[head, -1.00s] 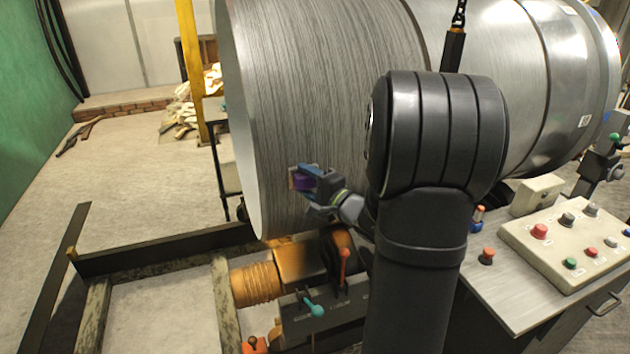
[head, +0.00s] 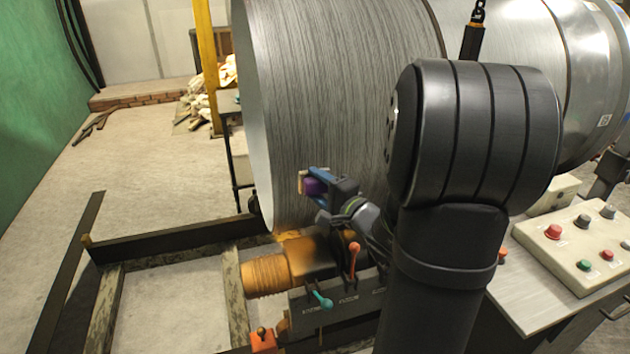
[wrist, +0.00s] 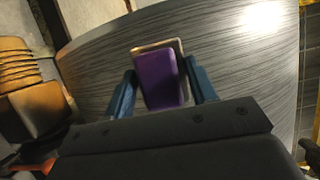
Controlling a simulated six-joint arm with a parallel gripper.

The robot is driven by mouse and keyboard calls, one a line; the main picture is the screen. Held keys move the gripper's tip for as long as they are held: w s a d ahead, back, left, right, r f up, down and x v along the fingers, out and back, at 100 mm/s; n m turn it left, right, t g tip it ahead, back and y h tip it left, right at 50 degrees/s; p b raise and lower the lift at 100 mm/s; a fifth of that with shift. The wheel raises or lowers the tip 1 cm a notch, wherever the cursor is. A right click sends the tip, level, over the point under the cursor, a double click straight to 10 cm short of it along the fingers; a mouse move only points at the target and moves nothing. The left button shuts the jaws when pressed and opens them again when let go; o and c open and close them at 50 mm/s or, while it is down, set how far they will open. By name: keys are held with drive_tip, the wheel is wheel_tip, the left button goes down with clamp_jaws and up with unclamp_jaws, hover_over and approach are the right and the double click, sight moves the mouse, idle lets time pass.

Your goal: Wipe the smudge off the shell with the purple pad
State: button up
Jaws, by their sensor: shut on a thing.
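The shell (head: 330,95) is a big grey brushed-metal cylinder lying on its side. It also fills the background of the wrist view (wrist: 230,50). My gripper (head: 316,184) is in front of the shell's lower left part, close to its open left rim. Its blue fingers (wrist: 160,88) are shut on the sides of the purple pad (head: 313,187). In the wrist view the pad (wrist: 158,82) has a pale tan layer on its far side, facing the shell. I cannot tell whether the pad touches the metal. I make out no smudge; the pad or my arm may hide it.
An orange roller drive (head: 268,275) with red and teal levers sits below the shell. A steel floor frame (head: 170,238) lies at left. A control panel (head: 585,240) with coloured buttons stands at right. A yellow post (head: 207,60) rises behind. Open floor lies at left.

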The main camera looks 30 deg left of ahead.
drive_tip(key=shift+s+d, duration=0.6)
drive_tip(key=shift+d, duration=0.05)
drive_tip(key=shift+s+d, duration=1.05)
